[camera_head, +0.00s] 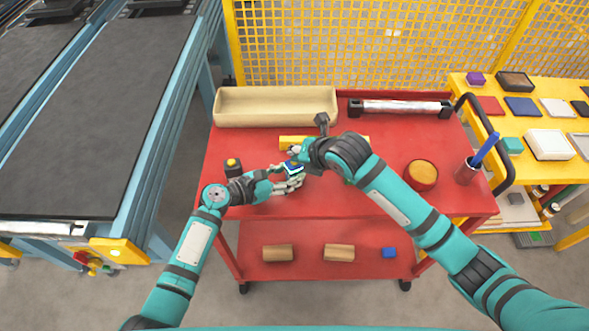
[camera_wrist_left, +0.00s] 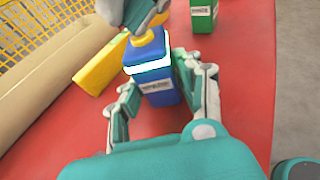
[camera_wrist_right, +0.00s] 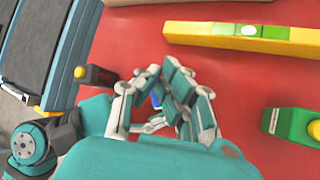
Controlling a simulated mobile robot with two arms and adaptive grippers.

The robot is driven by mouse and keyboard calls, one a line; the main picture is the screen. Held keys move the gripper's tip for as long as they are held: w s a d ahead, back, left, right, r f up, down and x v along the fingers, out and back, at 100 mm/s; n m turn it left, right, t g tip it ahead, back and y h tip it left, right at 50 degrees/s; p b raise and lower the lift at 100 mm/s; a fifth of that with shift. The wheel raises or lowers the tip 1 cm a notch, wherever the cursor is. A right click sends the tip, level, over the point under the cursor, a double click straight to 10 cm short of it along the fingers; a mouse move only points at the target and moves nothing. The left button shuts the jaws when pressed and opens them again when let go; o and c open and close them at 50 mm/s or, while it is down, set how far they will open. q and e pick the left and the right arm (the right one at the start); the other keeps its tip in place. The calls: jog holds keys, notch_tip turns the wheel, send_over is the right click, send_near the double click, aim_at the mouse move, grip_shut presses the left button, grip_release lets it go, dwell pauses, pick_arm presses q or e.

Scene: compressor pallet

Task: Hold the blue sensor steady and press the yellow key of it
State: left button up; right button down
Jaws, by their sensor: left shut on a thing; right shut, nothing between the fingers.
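The blue sensor (camera_head: 293,168) stands over the red cart top, with a pale glowing band near its upper end and a white label in the left wrist view (camera_wrist_left: 157,88). Its yellow key (camera_wrist_left: 147,39) is on top. My left gripper (camera_wrist_left: 157,98) is shut around the sensor's sides. My right gripper (camera_head: 297,153) is shut with nothing between its fingers. Its fingertips are at the yellow key from above in the left wrist view and partly cover it; I cannot tell whether they press it. In the right wrist view my fingers hide most of the sensor.
A dark box with a yellow button (camera_head: 233,168) stands left of the sensor. A green sensor (camera_wrist_right: 290,126) and a yellow spirit level (camera_wrist_right: 255,36) are nearby. A beige tray (camera_head: 275,120) lies behind.

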jog(key=shift+r, duration=0.1)
dwell(0.6)
jog(key=shift+r, duration=0.75)
jog(key=shift+r, duration=2.5)
pick_arm(q)
jog(key=o, duration=0.9)
